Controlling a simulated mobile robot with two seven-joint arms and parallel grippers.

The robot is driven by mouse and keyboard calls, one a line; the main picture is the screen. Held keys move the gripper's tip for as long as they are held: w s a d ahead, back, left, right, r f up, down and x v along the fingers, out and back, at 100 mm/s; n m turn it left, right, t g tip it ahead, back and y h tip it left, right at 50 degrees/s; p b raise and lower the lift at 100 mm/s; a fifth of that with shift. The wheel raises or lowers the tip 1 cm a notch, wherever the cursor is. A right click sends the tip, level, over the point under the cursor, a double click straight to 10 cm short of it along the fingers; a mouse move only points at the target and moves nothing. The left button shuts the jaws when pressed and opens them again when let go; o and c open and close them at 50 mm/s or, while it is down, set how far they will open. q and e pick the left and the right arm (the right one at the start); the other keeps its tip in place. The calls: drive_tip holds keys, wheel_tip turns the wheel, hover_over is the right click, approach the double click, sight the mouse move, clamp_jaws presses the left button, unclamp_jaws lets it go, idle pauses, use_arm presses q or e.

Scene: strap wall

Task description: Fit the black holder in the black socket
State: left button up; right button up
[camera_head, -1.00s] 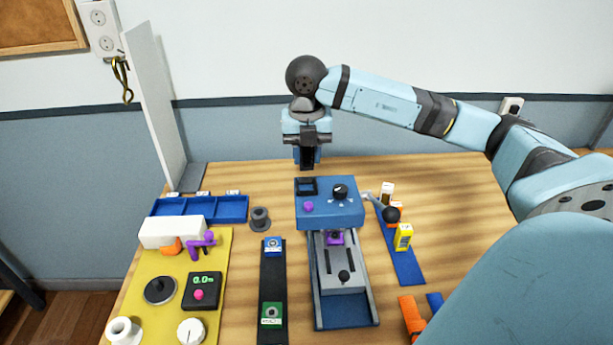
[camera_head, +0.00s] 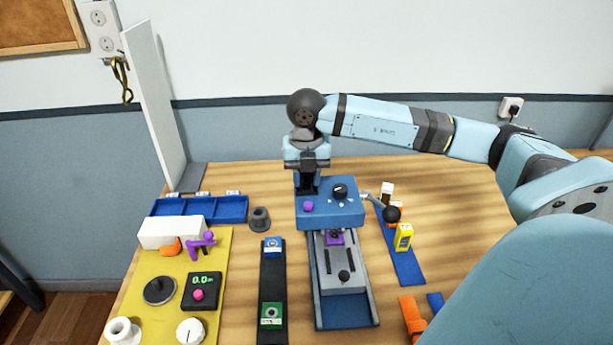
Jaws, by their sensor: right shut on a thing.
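The blue machine (camera_head: 345,214) stands on the table, with a black knob and a purple button on top. The black socket is at the back left corner of its top, now largely hidden behind my gripper and what it holds. My right gripper (camera_head: 307,178) points straight down there and is shut on the black holder (camera_head: 307,187). The holder is dark and mostly covered by the fingers; it is at the socket, but I cannot tell whether it is seated in it. My left gripper is not in view.
A blue tray (camera_head: 229,209) and a yellow mat (camera_head: 222,280) with a display box lie left. A grey cup-like part (camera_head: 260,219) and a black strip (camera_head: 272,320) stand nearer the machine. A blue strip (camera_head: 408,267) with yellow and white blocks lies right. A lever with a black ball sticks out there.

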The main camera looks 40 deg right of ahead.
drive_tip(key=shift+s+a+f, duration=0.15)
drive_tip(key=shift+s+f, duration=0.05)
drive_tip(key=shift+f, duration=0.35)
drive_tip(key=o, duration=0.7)
drive_tip(key=shift+o, duration=1.4)
drive_tip(key=shift+a+f, duration=0.1)
drive_tip(key=shift+w+a, duration=0.1)
drive_tip(key=shift+w, duration=0.05)
drive_tip(key=shift+r, duration=0.2)
drive_tip(key=r, duration=1.3)
drive_tip(key=shift+w+d+p, duration=0.1)
drive_tip(key=shift+d+p, duration=0.2)
drive_tip(key=shift+d, duration=0.05)
